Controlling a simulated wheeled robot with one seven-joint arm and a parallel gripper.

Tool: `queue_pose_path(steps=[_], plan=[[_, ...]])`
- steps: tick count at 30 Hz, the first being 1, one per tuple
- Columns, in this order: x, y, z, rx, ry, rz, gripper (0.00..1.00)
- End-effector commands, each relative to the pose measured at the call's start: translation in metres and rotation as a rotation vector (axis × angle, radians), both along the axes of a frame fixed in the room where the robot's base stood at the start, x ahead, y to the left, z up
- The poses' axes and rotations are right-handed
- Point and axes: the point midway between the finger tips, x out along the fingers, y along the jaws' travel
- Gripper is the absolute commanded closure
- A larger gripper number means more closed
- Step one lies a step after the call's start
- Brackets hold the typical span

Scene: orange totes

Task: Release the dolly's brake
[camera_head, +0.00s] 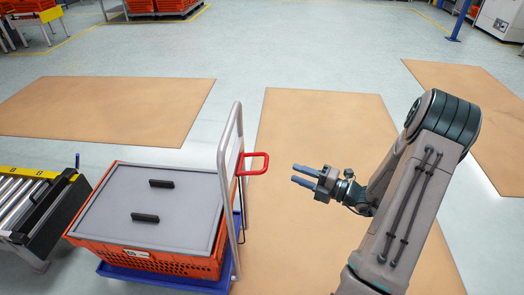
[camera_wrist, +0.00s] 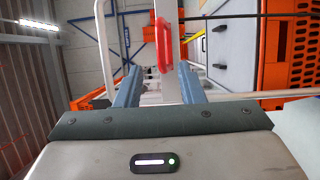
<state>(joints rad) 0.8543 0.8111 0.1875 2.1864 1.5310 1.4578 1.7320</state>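The dolly (camera_head: 170,277) is a blue platform with an upright grey tube handle (camera_head: 224,150) at its right end. A red loop-shaped brake lever (camera_head: 254,163) sticks out to the right from the handle. My gripper (camera_head: 302,175) is to the right of the lever and apart from it, fingers pointing left toward it. In the wrist view my gripper (camera_wrist: 158,85) has its two blue-grey fingers spread with nothing held. The red lever (camera_wrist: 162,45) shows beyond the fingertips, between their lines, nearer the right one.
An orange tote (camera_head: 180,262) with a grey lid (camera_head: 150,208) and two black grips sits on the dolly. A roller conveyor (camera_head: 22,205) stands at its left. Brown floor patches (camera_head: 315,115) and open floor lie around. More orange totes (camera_head: 155,5) stand far back.

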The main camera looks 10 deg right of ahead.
Motion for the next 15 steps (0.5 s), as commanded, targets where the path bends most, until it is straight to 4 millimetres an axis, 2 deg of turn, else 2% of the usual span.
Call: queue_pose_path(steps=[5,15], plan=[[0.013,0.014,-0.001,0.01,0.005,-0.003,0.65],[0.059,0.069,0.001,0.008,0.003,-0.001,0.65]])
